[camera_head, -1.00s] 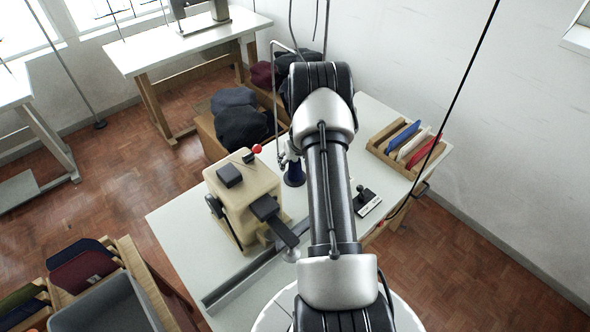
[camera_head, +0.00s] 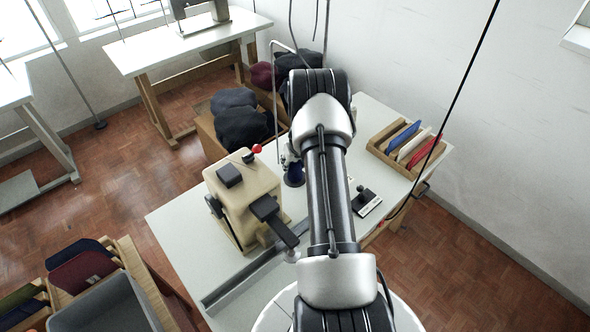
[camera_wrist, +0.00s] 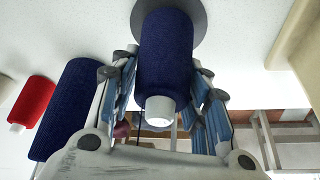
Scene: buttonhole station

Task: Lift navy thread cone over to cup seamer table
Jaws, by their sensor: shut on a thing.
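The navy thread cone (camera_wrist: 165,50) is in the middle of the wrist view, its white core end towards the camera. My gripper (camera_wrist: 164,82) is shut on it, one finger on each side. The cone's other end is by a round dark grey disc (camera_wrist: 209,14); I cannot tell whether it touches it. In the head view part of a navy cone (camera_head: 294,174) shows left of my arm, over the white table (camera_head: 190,235). My gripper is mostly hidden there. I cannot tell which table is the cup seamer table.
Another navy cone (camera_wrist: 68,108) and a red cone (camera_wrist: 33,98) are left in the wrist view. A beige machine (camera_head: 243,195) with a red knob stands left of my arm. A thin wire stand (camera_head: 275,95) rises close by. A wooden rack (camera_head: 408,148) is at right.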

